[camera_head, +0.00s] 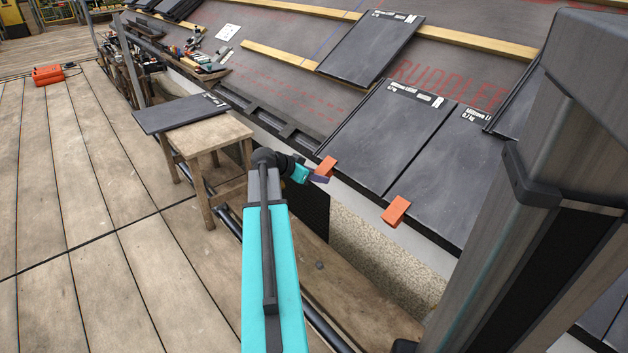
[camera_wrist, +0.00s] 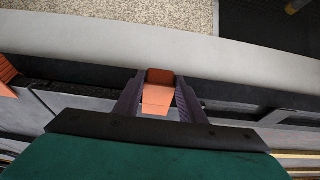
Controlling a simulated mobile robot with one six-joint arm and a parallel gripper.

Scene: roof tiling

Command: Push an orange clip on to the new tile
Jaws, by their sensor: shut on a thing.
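My gripper (camera_head: 318,178) is at the eaves, by the lower left corner of the leftmost dark tile (camera_head: 385,135) in the bottom row. It is shut on an orange clip (camera_head: 326,166). In the wrist view the orange clip (camera_wrist: 157,98) sits between the two fingers of my gripper (camera_wrist: 158,103), close over the tile's front edge. I cannot tell whether the clip touches the tile. A second orange clip (camera_head: 396,210) sits on the lower edge near the joint with the tile to the right. It also shows at the wrist view's left edge (camera_wrist: 6,76).
A wooden stool (camera_head: 208,140) with a dark tile (camera_head: 180,112) on top stands left of my arm. Another tile (camera_head: 370,47) lies higher on the roof. An orange case (camera_head: 47,75) is on the deck. The deck planks at left are mostly clear.

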